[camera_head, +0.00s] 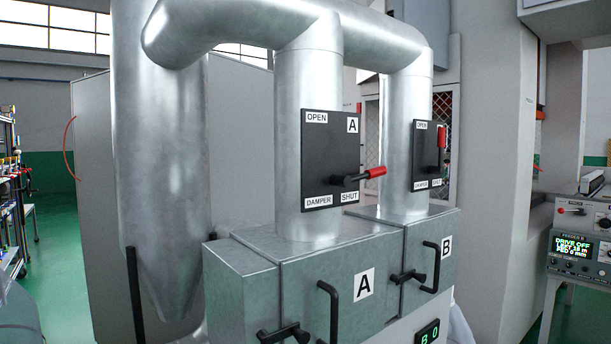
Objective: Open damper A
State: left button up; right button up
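Damper A's black plate (331,142) is fixed to the front of the left vertical duct pipe. It reads OPEN at its upper left, A at its upper right, DAMPER at its lower left and SHUT at its lower right. Its lever (358,177) has a black pivot and a red grip (375,172). The lever points right, just above the SHUT label. No gripper shows in the head view.
Damper B's plate (425,157) is on the right pipe, its red-gripped lever (442,138) pointing up. Box A (338,305) and box B (430,275) have protruding black handles below. A control panel (582,228) stands at the right.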

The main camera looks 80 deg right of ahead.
aim_at(345, 181)
jog(key=z, duration=2.95)
jog(key=i+l, duration=0.05)
